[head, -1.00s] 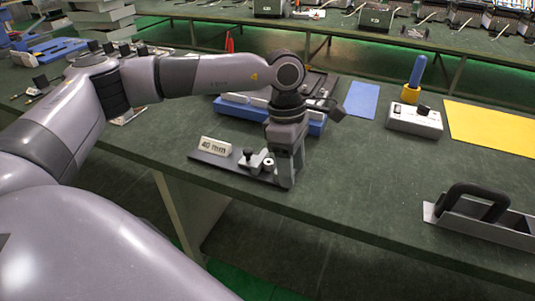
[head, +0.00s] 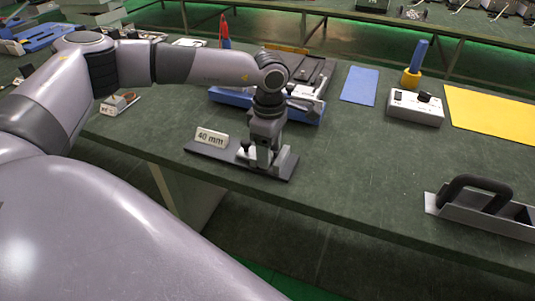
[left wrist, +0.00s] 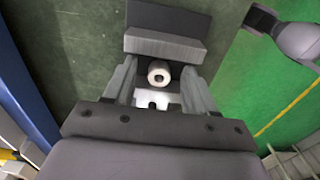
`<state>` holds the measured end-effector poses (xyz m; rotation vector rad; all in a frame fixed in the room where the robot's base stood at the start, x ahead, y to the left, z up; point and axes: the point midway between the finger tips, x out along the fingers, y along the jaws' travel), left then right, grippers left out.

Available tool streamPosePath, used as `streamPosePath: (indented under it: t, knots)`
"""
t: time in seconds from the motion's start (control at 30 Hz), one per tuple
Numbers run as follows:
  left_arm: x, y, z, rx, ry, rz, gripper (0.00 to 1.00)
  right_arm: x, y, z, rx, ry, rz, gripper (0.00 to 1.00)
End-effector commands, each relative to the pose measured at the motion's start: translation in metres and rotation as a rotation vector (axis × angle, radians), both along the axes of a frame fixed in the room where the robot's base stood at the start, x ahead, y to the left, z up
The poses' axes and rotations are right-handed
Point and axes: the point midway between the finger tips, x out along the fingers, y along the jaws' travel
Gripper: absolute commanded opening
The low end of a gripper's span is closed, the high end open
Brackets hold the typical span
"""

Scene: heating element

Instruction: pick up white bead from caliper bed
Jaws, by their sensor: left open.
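The white bead (left wrist: 159,73) is a small ring with a dark hole. In the left wrist view it sits on the caliper bed (left wrist: 148,98), between the fingers of my left gripper (left wrist: 160,84). The fingers are open, with a gap on either side of the bead. In the head view my left gripper (head: 265,162) points down over the dark caliper base (head: 222,154), which carries a "40 mm" sign (head: 212,138). The gripper hides the bead there. My right gripper is not in view.
A blue and dark tray (head: 225,97) stands behind the caliper. A white switch box (head: 415,108), a blue sheet (head: 360,86) and a yellow sheet (head: 495,122) lie to the right. A metal holder with a black handle (head: 480,208) is at the front right. The bench between is clear.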

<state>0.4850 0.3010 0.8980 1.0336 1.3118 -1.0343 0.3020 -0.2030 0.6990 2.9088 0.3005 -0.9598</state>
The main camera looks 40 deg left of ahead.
Motion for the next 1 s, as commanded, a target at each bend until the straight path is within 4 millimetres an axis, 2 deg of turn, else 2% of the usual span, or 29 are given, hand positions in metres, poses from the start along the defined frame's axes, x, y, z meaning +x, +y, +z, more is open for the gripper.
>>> streamPosePath:
  t: [0.2, 0.37, 0.4, 0.77, 0.87, 1.0]
  knots:
    - [0.0, 0.0, -0.001, 0.0, 0.0, 0.0, 0.56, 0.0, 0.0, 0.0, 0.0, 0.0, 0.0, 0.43]
    - [0.0, 0.0, -0.001, 0.0, 0.0, 0.0, 0.04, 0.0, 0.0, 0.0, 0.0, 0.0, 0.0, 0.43]
    - [0.0, 0.0, -0.001, 0.0, 0.0, 0.0, 0.0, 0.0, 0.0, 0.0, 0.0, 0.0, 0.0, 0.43]
    - [0.0, 0.0, 0.002, -0.001, -0.001, 0.001, 0.0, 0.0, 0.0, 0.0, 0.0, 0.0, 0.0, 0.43]
    - [0.001, 0.0, 0.009, -0.001, -0.001, 0.002, 0.0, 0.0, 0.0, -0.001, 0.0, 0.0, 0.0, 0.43]
    - [0.001, 0.0, 0.028, -0.001, -0.004, 0.001, 0.0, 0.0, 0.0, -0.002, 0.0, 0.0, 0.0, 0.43]
